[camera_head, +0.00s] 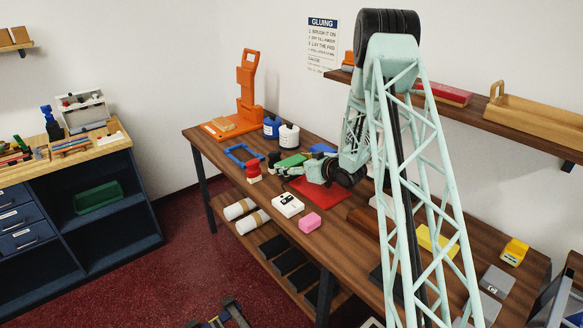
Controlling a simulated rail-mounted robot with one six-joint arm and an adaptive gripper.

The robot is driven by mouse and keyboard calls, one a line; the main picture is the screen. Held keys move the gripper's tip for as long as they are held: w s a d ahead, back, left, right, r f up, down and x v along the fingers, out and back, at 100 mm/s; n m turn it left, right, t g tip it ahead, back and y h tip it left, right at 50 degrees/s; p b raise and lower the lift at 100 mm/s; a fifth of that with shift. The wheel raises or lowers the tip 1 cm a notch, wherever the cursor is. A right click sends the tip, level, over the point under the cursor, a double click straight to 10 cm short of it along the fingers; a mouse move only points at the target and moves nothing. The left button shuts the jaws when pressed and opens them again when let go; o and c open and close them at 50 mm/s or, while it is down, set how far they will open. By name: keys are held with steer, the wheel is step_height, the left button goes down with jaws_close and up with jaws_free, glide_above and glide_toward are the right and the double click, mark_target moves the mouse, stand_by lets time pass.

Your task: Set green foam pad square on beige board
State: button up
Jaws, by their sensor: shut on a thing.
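The green foam pad (292,160) shows at the middle of the table, just behind my gripper (282,171). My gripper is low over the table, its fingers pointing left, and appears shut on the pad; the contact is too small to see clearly. A small beige board (225,125) seems to lie on the base of the orange stand (245,95) at the table's far left end. My gripper and the pad are apart from it, to its right and nearer.
A red mat (318,192) lies under my wrist.

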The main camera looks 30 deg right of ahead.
mark_target(291, 161)
step_height(291, 161, up, 15)
steer(key=p, duration=0.2)
stand_by(0.4)
steer(key=shift+a+r, duration=0.1)
stand_by(0.6)
steer(key=s+a+m+h, duration=0.1)
steer(key=a, duration=1.2)
steer(key=s+a+m+h, duration=0.1)
steer(key=s+a+h, duration=0.1)
steer(key=a, duration=1.2)
steer(key=shift+s+r+m, duration=0.3)
steer(key=shift+r, duration=0.15)
steer(key=shift+w+a, duration=0.1)
steer(key=shift+a, duration=0.05)
